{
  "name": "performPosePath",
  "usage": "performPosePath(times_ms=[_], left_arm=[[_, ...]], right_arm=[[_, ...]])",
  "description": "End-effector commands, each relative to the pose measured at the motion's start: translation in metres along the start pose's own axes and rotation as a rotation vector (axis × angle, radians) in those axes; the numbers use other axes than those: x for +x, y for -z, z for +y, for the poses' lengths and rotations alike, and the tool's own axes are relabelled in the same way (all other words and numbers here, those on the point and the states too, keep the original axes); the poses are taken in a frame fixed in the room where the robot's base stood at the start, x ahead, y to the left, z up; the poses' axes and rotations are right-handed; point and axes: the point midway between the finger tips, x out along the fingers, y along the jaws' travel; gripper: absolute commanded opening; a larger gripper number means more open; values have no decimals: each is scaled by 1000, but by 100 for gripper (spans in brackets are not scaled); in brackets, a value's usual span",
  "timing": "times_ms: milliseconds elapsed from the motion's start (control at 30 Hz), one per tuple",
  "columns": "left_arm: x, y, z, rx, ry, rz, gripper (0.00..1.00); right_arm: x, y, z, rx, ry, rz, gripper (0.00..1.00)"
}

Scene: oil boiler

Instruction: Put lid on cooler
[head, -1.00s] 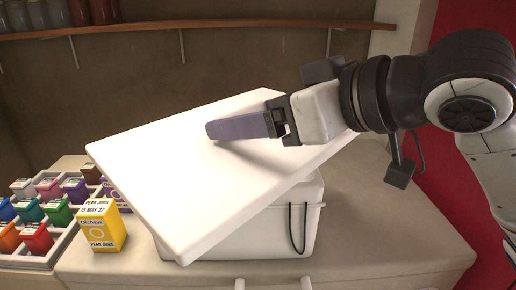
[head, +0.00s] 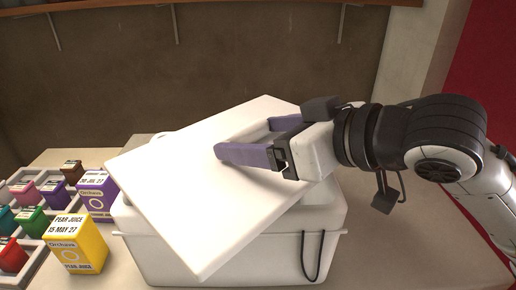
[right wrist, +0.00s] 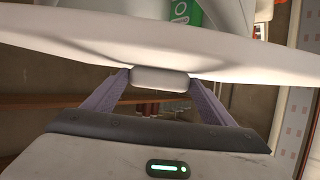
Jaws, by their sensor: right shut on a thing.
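The white lid (head: 180,180) is over the white cooler (head: 265,262) in the head view. It is tilted and turned askew to the cooler, with its near corner hanging past the cooler's front. My right gripper (head: 248,140) reaches in from the right with its purple fingers over the lid's upper face. It is shut on the lid's grip. In the right wrist view, the lid (right wrist: 240,55) spans the top, with its small white grip (right wrist: 160,79) between my right gripper's fingertips (right wrist: 160,82). The lid hides much of the cooler's top. My left gripper is not in view.
A yellow pear juice carton (head: 77,245) stands left of the cooler, with a purple carton (head: 96,192) behind it. A tray (head: 42,258) of small coloured boxes is at the far left. A wall shelf (head: 215,2) runs above. The counter right of the cooler is clear.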

Motion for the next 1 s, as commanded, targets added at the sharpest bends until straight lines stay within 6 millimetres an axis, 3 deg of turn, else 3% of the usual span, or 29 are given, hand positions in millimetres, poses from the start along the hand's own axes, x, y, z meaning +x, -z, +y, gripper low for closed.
performPosePath(times_ms=[100, 467, 500, 600, 1000], left_arm=[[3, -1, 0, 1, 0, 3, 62], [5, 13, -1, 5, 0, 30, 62], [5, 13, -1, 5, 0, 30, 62], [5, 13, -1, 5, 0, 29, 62], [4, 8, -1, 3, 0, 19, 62]], right_arm=[[7, -18, 0, 1, 0, -1, 47], [8, -21, 0, 0, 0, 1, 47], [9, -23, 0, 0, 0, -2, 80], [9, -22, 0, 0, 0, -2, 96], [4, -19, 0, -1, -1, -1, 97]])
